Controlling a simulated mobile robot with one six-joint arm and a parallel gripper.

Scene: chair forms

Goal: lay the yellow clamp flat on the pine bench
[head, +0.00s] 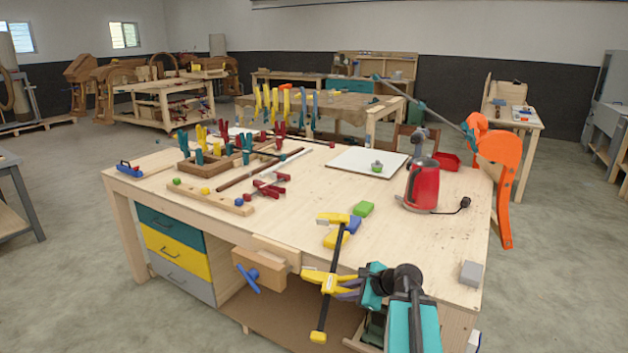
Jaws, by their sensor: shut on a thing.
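The yellow clamp (331,282) has a long dark bar with yellow parts at its top, along its lower half and at its bottom end. My gripper (347,288) is shut on its lower yellow part. The clamp is steep and slightly tilted, with its lower end hanging in front of the bench's front edge. The upper end overlaps the bench top in the picture; I cannot tell whether it touches. The pine bench (285,222) is a large pale table with coloured drawers.
Green (363,209), blue (354,225) and yellow (337,239) blocks lie near the clamp's upper end. A red kettle (422,185) and white board (350,161) are farther back. Red clamps (270,188) and a rack (210,168) are left. The bench's front middle is clear.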

